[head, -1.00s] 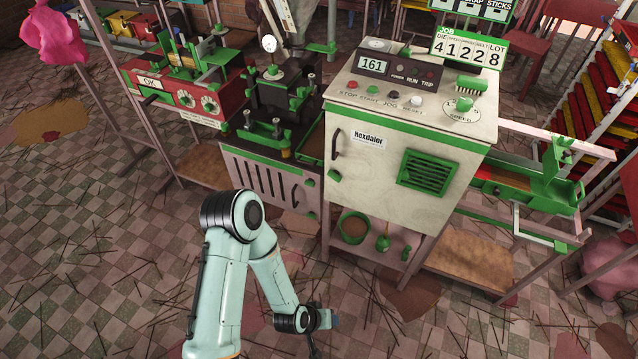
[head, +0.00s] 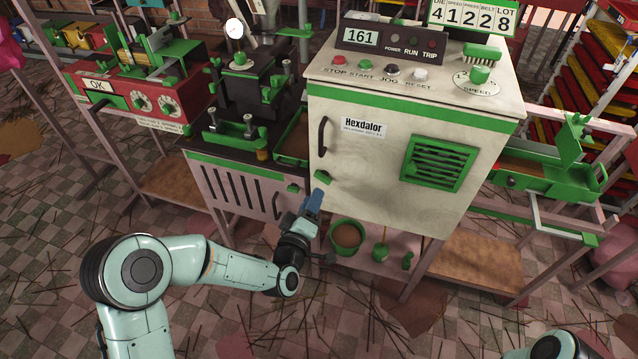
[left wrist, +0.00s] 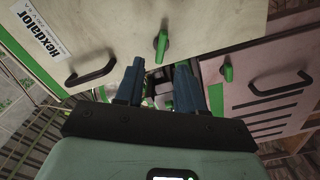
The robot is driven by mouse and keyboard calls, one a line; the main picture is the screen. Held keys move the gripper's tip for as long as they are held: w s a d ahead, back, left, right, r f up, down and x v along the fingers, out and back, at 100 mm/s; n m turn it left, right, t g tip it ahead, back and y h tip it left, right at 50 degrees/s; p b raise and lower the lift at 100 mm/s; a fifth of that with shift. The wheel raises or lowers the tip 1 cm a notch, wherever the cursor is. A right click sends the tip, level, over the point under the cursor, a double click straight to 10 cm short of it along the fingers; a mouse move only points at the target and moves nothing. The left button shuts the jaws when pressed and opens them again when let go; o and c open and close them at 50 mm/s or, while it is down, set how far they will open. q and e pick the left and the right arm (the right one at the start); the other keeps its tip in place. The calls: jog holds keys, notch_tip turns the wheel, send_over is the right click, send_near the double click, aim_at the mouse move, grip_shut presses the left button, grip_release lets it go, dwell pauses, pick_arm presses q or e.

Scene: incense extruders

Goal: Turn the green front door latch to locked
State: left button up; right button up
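The cream cabinet door (head: 375,190) carries a small green latch (head: 322,177) near its lower left edge, below the dark handle (head: 322,135). In the left wrist view this latch (left wrist: 161,45) stands out from the door, lengthwise up and down in the picture, just beyond the fingertips. My left gripper (head: 313,200) is just below the latch in the head view, and seems not to touch it. In the left wrist view its two blue fingers (left wrist: 159,65) are apart with nothing gripped. My right gripper is out of view.
A second green latch (head: 293,188) sits on the pink slotted door to the left; it also shows in the left wrist view (left wrist: 228,73). A green bucket (head: 346,236) stands on the shelf below. Dark sticks litter the tiled floor.

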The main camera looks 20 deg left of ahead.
aim_at(321, 180)
pick_arm(q)
jog(key=w, duration=0.6)
jog(key=shift+w+d+b, duration=0.1)
jog(key=shift+w+b, duration=0.3)
grip_shut()
